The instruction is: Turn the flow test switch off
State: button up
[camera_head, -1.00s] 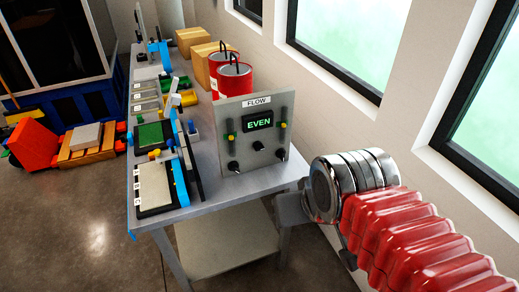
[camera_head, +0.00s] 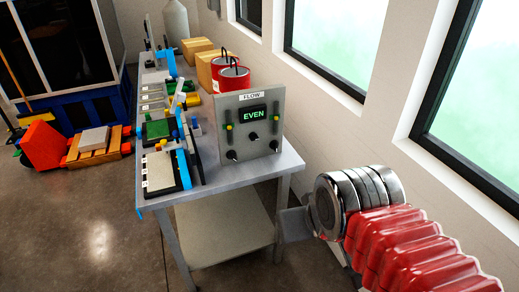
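The flow test panel (camera_head: 238,135) is a grey upright box at the near right end of the bench. It carries a FLOW label (camera_head: 251,96) and a green display (camera_head: 254,114) reading EVEN. Two vertical slots with yellow-green sliders (camera_head: 229,127) flank the display. A black knob (camera_head: 252,136) sits below it, with further black knobs or switches (camera_head: 232,155) low at left and right. Which one is the flow switch, and its position, I cannot tell. My gripper (camera_head: 294,224) is low, right of the bench and apart from the panel; its fingers are mostly hidden behind my wrist.
The metal bench (camera_head: 232,180) holds several trays and blue frames left of the panel. Red cans (camera_head: 233,80) and cardboard boxes (camera_head: 197,47) stand behind it. A windowed wall (camera_head: 325,110) runs along the right.

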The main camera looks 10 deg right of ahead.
aim_at(253, 136)
jog(key=u, duration=1.3)
jog(key=i, duration=0.5)
jog(key=u, duration=0.05)
